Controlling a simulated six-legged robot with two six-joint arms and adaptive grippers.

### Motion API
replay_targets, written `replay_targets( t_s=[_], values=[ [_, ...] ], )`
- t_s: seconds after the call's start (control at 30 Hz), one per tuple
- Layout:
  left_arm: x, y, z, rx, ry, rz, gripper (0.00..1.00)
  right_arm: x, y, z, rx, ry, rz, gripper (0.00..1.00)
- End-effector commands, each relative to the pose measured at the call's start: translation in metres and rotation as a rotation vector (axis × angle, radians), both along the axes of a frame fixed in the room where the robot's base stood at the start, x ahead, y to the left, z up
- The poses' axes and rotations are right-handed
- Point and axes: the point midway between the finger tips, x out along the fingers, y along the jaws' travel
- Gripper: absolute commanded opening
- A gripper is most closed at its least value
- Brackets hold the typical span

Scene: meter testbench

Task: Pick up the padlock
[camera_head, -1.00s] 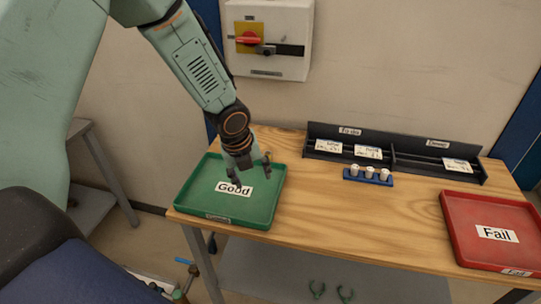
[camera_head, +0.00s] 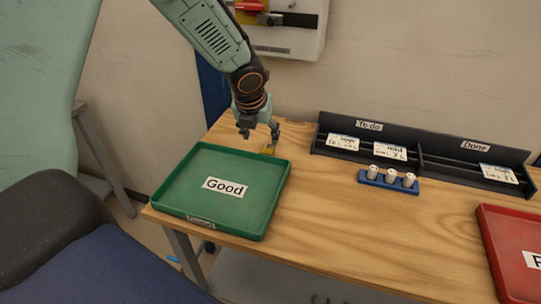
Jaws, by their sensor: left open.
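A small yellow-orange thing (camera_head: 268,150), which looks like the padlock, lies on the wooden table at the back right corner of the green tray. It is partly hidden by a finger, so its shape is unclear. My left gripper (camera_head: 259,134) is open and points down just above and beside it, behind the tray's back edge. I cannot tell whether a finger touches it. My right gripper is not in view.
The green "Good" tray (camera_head: 187,198) stands at the left of the table (camera_head: 340,230). A black card rack (camera_head: 432,142) and a blue holder (camera_head: 388,183) with white cylinders stand at the back right. A red tray (camera_head: 492,236) is at the right edge. A wall switch box (camera_head: 292,38) hangs behind.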

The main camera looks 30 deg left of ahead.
Motion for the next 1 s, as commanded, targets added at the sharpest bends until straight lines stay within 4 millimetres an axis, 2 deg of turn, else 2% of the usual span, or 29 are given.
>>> replay_targets(
  t_s=[0.17, 0.37, 0.67, 1.0],
  values=[
    [-0.001, 0.001, -0.009, 0.001, 0.001, -0.001, 0.60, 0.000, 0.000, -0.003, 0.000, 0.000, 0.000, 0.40],
    [0.004, 0.002, -0.029, 0.001, 0.001, -0.001, 0.60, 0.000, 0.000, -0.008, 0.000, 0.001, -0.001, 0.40],
    [0.019, 0.003, -0.068, 0.000, 0.001, -0.001, 0.60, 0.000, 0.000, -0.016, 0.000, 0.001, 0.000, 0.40],
    [0.025, 0.003, -0.074, 0.000, -0.001, -0.002, 0.60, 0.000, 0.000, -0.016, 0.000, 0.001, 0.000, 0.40]
  ],
)
